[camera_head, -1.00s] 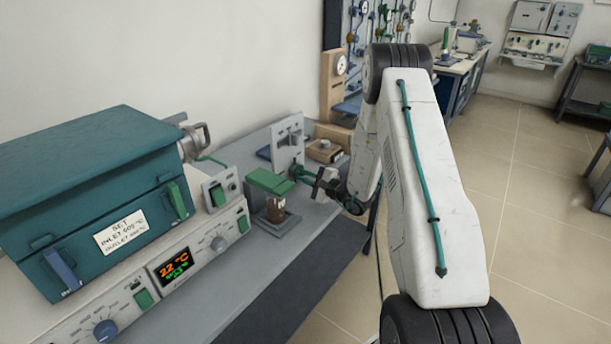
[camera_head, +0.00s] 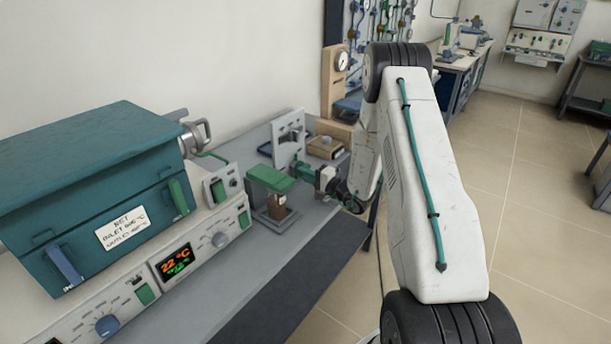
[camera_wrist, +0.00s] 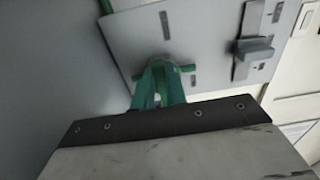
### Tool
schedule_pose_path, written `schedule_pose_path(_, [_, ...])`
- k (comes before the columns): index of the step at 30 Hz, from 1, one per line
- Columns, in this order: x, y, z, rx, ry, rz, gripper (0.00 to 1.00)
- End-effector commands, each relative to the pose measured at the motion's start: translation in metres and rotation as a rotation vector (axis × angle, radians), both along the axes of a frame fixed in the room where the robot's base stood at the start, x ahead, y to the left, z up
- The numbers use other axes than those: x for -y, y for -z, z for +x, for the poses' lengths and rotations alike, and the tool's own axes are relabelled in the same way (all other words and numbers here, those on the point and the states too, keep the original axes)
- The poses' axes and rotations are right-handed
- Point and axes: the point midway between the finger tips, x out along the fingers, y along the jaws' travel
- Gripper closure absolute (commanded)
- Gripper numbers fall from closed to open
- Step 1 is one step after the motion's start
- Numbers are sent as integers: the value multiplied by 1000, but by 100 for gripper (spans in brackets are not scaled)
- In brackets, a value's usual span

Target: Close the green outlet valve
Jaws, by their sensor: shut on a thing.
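My gripper (camera_head: 303,170) reaches over the bench towards an upright light grey plate (camera_head: 289,150). In the wrist view its green fingers (camera_wrist: 159,78) are closed together in front of the same plate (camera_wrist: 205,35). They are shut on a small green valve handle (camera_wrist: 189,68), whose end sticks out to the right of the fingertips. The fingers hide most of the handle, so its angle is hard to read. A grey lever or latch (camera_wrist: 253,49) is on the plate to the right, apart from the fingers.
A teal muffle furnace (camera_head: 95,190) with a white control base stands at the left. A green-topped stand (camera_head: 270,179) is close to the left of my gripper. A wooden block with a gauge (camera_head: 335,82) stands behind. Bare bench lies in front.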

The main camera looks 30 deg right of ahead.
Motion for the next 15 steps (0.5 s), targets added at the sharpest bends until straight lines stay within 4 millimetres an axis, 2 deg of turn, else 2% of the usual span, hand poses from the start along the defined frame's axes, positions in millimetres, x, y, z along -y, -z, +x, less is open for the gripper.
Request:
schedule_pose_path(8, [-1, 2, -1, -3, -2, 0, 100])
schedule_pose_path(9, [-1, 2, -1, -3, -2, 0, 81])
schedule_pose_path(11, [-1, 2, -1, -3, -2, 0, 65])
schedule_pose_path(15, [-1, 1, -1, -2, -1, 0, 65])
